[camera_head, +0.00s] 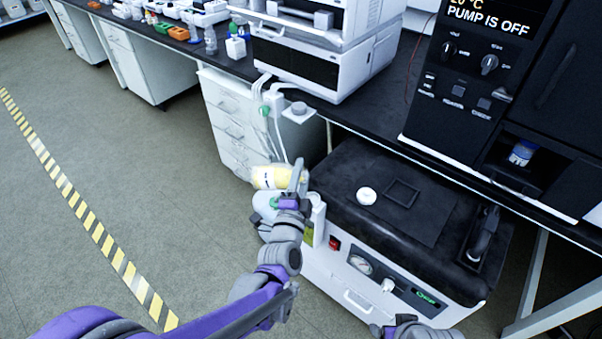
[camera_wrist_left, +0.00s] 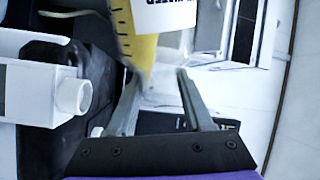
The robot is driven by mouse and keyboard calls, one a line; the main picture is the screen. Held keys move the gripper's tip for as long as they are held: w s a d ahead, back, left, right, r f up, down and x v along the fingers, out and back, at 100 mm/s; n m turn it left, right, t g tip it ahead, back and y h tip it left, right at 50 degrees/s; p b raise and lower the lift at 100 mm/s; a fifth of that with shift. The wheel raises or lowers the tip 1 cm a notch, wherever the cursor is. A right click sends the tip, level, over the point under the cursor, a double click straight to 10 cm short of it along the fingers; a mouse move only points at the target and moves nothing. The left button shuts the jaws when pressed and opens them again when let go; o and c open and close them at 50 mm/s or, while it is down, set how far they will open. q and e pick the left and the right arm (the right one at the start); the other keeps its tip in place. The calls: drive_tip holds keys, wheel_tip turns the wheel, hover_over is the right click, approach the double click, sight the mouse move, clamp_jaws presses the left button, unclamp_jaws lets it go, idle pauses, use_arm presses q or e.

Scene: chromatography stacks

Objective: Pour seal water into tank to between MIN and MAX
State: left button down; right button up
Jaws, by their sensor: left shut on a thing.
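A yellow bottle (camera_head: 270,178) with a white label lies nearly level in the head view, above the left end of the black-and-white pump unit (camera_head: 345,225). My left gripper (camera_head: 296,180) is shut on it at its right end. In the left wrist view the yellow bottle (camera_wrist_left: 146,52) shows beyond the two fingers of the left gripper (camera_wrist_left: 157,82). A white part with a green spot (camera_head: 266,203) is below the bottle, partly hidden by my arm. I cannot make out a water level or MIN and MAX marks. Part of my right gripper (camera_head: 412,327) shows at the bottom edge; its fingers are unclear.
A round white cap (camera_head: 366,195) lies on the pump unit's black top, near a square frame (camera_head: 402,193). A gauge (camera_head: 360,264) and red switch (camera_head: 334,243) are on its front. White tubes (camera_head: 277,125) hang behind the bottle. Open floor (camera_head: 150,170) is at left.

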use_arm(q)
drive_tip(key=shift+d+f+m, duration=0.1)
drive_tip(key=shift+f+m, duration=0.2)
drive_tip(key=shift+m, duration=0.1)
drive_tip(key=shift+f, duration=0.1)
drive_tip(key=shift+d+f+m+b, duration=0.15)
drive_tip(key=shift+f+m+b, duration=0.15)
drive_tip(key=shift+m, duration=0.2)
drive_tip(key=shift+f+m, duration=0.25)
drive_tip(key=shift+m, duration=0.05)
idle(1.4)
drive_tip(key=shift+r, duration=0.1)
idle(1.6)
